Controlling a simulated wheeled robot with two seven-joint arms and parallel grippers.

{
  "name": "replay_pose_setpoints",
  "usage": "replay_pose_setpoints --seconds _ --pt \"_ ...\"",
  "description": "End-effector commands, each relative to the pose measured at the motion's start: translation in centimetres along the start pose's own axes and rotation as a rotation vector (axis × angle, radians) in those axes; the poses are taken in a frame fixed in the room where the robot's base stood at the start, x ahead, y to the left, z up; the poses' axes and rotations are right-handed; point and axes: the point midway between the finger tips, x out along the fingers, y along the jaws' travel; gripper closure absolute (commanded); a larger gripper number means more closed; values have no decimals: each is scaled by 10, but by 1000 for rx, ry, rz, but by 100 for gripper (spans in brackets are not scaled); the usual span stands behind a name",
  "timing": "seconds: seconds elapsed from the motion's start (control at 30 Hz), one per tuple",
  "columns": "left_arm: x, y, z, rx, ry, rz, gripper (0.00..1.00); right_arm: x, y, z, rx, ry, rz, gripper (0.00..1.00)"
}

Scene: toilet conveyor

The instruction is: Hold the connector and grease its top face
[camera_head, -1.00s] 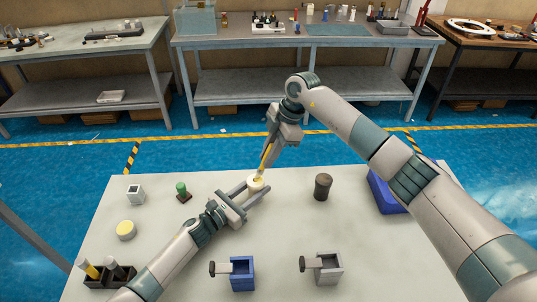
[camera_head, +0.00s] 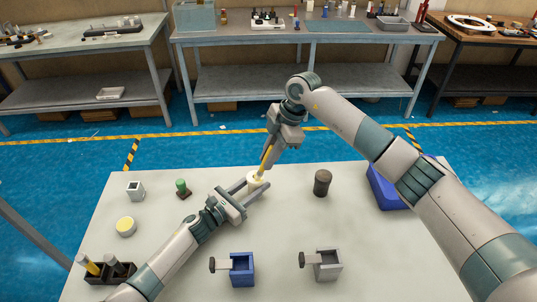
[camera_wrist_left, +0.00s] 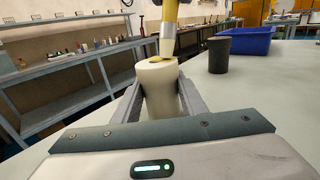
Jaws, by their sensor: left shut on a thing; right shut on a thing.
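The connector (camera_head: 258,184) is a cream-white cylinder standing upright between the fingers of my left gripper (camera_head: 254,188), which is shut on it. In the left wrist view the connector (camera_wrist_left: 160,90) fills the space between the fingers, and a yellow patch of grease (camera_wrist_left: 152,62) shows on its top face. My right gripper (camera_head: 272,140) is shut on a brush (camera_head: 266,157) with a yellow handle. The brush (camera_wrist_left: 168,38) points down, and its tip is at the connector's top face. Whether the tip presses on the face is hard to tell.
A dark cylinder (camera_head: 322,183) and a blue bin (camera_head: 385,190) stand to the right. A green-topped part (camera_head: 182,188), a white block (camera_head: 135,190), a yellow-topped jar (camera_head: 126,227) and a dark holder (camera_head: 110,273) are left. Blue (camera_head: 242,270) and grey (camera_head: 327,266) boxes with handles stand in front.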

Motion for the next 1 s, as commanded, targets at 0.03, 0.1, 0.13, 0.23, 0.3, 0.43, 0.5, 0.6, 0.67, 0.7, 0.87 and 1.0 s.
replay_pose_setpoints --seconds 0.03,0.1,0.13,0.23,0.3,0.43,0.5,0.6,0.67,0.7,0.87,1.0 --pt "0 0 1 0 -1 0 78 0 -1 0 0 0 -1 100" --pt "0 0 1 0 -1 0 78 1 -2 0 1 0 -1 100" --pt "0 0 1 0 -2 0 78 1 -2 0 1 0 -2 100" --pt "0 0 1 0 -2 0 78 1 -2 0 1 -1 -2 100" --pt "0 0 1 0 -2 0 78 1 -2 0 1 -1 -2 100" --pt "0 0 1 0 -2 0 78 1 -1 -1 1 -1 -2 100" --pt "0 0 1 0 -2 0 78 2 -1 -2 0 -1 -2 100" --pt "0 0 2 0 -3 0 78 3 0 -5 0 -1 -2 100" --pt "1 0 2 0 -3 0 78 3 1 -7 0 -1 -2 100" --pt "1 0 2 0 -3 -1 78 4 2 -9 0 -1 -2 100" --pt "1 0 2 0 -3 -1 78 6 3 -15 0 0 -2 100" --pt "1 0 2 0 -3 -1 78 8 5 -19 1 0 -2 100"
